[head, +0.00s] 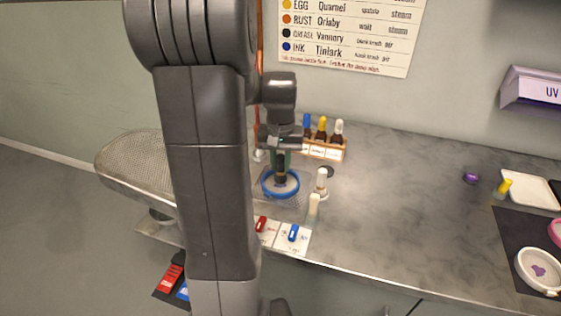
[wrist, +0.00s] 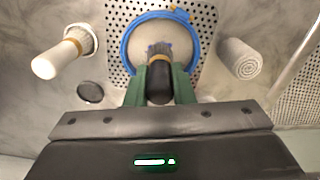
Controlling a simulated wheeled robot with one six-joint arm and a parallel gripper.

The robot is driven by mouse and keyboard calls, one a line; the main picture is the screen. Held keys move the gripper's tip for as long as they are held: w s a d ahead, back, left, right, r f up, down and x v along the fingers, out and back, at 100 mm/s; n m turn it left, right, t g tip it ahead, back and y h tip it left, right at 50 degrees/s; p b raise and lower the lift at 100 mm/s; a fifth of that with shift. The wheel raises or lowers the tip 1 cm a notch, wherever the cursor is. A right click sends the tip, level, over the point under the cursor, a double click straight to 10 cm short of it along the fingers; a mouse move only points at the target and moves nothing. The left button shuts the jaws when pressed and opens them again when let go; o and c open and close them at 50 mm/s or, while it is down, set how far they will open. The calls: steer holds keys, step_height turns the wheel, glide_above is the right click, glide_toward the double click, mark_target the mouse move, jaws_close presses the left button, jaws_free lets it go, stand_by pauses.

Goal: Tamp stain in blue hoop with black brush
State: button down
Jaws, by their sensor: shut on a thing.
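The blue hoop (head: 265,187) lies on a perforated plate on the counter and frames pale cloth; it also shows in the wrist view (wrist: 127,46). My gripper (wrist: 160,85) has green fingers shut on the black-handled brush (wrist: 160,86). The brush points down inside the hoop, with its bristles (wrist: 158,50) at or just above the cloth; I cannot tell whether they touch. A bluish patch shows around the bristles, but I cannot separate stain from bristles. In the head view my gripper (head: 280,165) is directly over the hoop.
A white brush (wrist: 62,55) stands left of the hoop in the wrist view, near a dark disc (wrist: 90,92). A rolled towel (wrist: 240,60) is to the right. A bottle rack (head: 325,150) stands behind. The counter's middle (head: 400,190) is clear.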

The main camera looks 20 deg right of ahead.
steer(key=shift+f, duration=0.2)
steer(key=shift+f+b, duration=0.6)
steer(key=shift+f, duration=0.2)
steer(key=shift+r, duration=0.1)
steer(key=shift+r+p, duration=0.85)
steer(key=shift+r, duration=0.05)
steer(key=shift+f, duration=0.2)
steer(key=shift+f+b, duration=0.6)
steer(key=shift+f, duration=0.1)
steer(key=shift+r+p, duration=0.8)
steer(key=shift+r, duration=0.1)
